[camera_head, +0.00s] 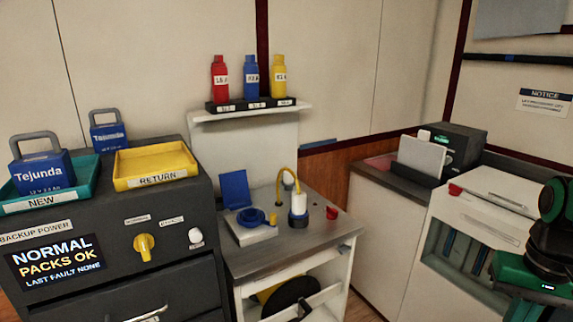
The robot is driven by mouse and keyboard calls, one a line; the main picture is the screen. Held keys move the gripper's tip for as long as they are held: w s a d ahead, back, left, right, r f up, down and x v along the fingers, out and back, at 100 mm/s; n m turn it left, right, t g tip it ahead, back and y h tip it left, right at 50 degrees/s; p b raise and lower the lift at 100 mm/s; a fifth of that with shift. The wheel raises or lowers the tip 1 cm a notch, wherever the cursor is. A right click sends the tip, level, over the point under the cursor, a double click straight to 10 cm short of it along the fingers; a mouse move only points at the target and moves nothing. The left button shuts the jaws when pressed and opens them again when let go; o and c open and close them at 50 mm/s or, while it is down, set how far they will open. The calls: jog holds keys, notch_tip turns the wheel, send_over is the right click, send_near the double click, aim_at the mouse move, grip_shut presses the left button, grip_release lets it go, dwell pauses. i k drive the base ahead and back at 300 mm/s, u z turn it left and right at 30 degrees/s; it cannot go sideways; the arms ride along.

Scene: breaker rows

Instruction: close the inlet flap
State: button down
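A blue flap (234,188) stands raised, close to upright, at the back of a small white unit (254,234) on the grey-topped counter. It appears to be the inlet flap, and it is open. In front of it, a round blue ring or cap (251,217) sits on the white unit. My gripper is not in view. Only dark and green parts, probably of my own arm, show at the right edge, well away from the flap.
A shelf (236,115) with three bottles hangs above. A dark cabinet (185,275) with a yellow RETURN tray (155,181) stands left.

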aim_at(234, 185)
jog(key=z, duration=0.15)
jog(key=i, duration=1.45)
jog(key=u, duration=0.5)
